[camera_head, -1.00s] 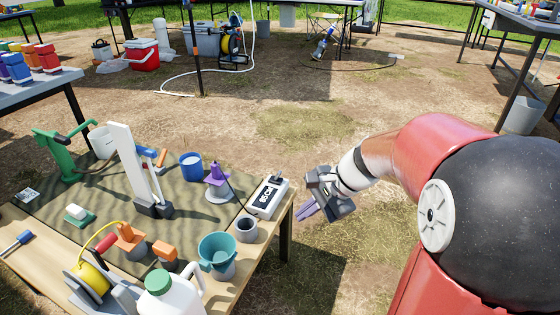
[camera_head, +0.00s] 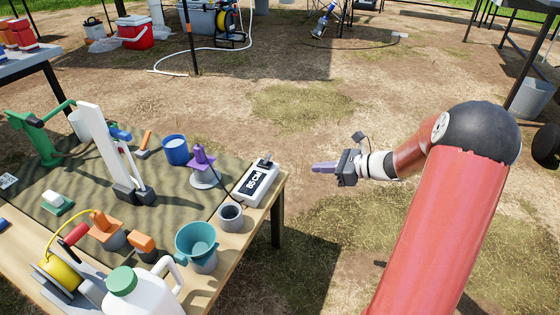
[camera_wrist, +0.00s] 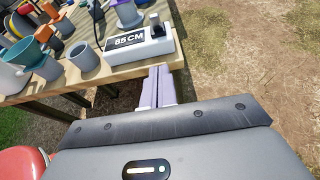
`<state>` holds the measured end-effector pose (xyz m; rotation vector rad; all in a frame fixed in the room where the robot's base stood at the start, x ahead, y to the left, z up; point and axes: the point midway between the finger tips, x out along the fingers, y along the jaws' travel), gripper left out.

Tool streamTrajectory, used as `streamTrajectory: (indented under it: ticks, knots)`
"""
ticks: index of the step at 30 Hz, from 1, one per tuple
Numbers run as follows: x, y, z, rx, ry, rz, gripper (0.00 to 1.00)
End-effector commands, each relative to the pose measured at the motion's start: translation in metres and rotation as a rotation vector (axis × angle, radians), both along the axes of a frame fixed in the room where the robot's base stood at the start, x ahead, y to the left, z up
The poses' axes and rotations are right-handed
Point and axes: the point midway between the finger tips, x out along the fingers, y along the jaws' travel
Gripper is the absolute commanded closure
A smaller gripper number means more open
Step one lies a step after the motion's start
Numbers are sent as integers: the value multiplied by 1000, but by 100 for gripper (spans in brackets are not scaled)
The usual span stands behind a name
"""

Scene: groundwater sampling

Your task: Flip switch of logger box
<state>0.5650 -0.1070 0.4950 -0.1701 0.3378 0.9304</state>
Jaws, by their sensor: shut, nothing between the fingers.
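The logger box (camera_head: 257,183) is a white box with a black display reading "85 CM", at the right edge of the table. Its dark switch (camera_head: 266,159) stands at the box's far end, and shows in the wrist view (camera_wrist: 156,24). The logger box is also at the top of the wrist view (camera_wrist: 143,49). My gripper (camera_head: 314,168) is off the table to the right of the box, apart from it, with its fingers pointing left toward it. In the wrist view the purple-grey fingers (camera_wrist: 159,76) are together and empty, just below the table edge in the picture.
The wooden table edge (camera_head: 262,221) is near the gripper. Ground right of the table is open.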

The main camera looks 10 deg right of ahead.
Motion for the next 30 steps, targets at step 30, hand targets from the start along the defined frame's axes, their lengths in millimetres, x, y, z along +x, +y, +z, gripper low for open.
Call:
streamTrajectory:
  ticks: [30]
  knots:
    - [75, 104, -21, -3, -1, 2, 100]
